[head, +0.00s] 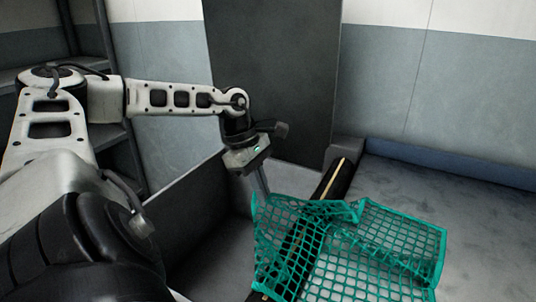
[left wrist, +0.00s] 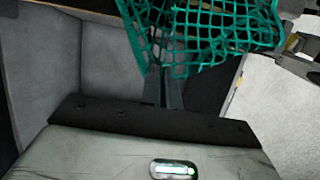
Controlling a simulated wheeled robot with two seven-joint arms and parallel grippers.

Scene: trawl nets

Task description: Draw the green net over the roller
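The green net (head: 385,240) is an open teal mesh. It lies across the dark roller (head: 335,180), which has a yellow stripe along it. Much of the net rests on the grey surface right of the roller, and its left edge reaches past the roller's left side. My left gripper (head: 263,188) points down at the net's upper left corner. In the left wrist view its fingers (left wrist: 163,88) are close together with the net (left wrist: 215,30) at their tips. The mesh partly hides the roller. My right gripper is not identifiable in either view.
A grey bin (head: 190,225) with a raised wall is left of the roller. A flat grey deck (head: 490,220) with a blue rear edge is at the right. A dark upright panel (head: 270,80) stands behind. A dark object (left wrist: 298,65) at the wrist view's right edge is unclear.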

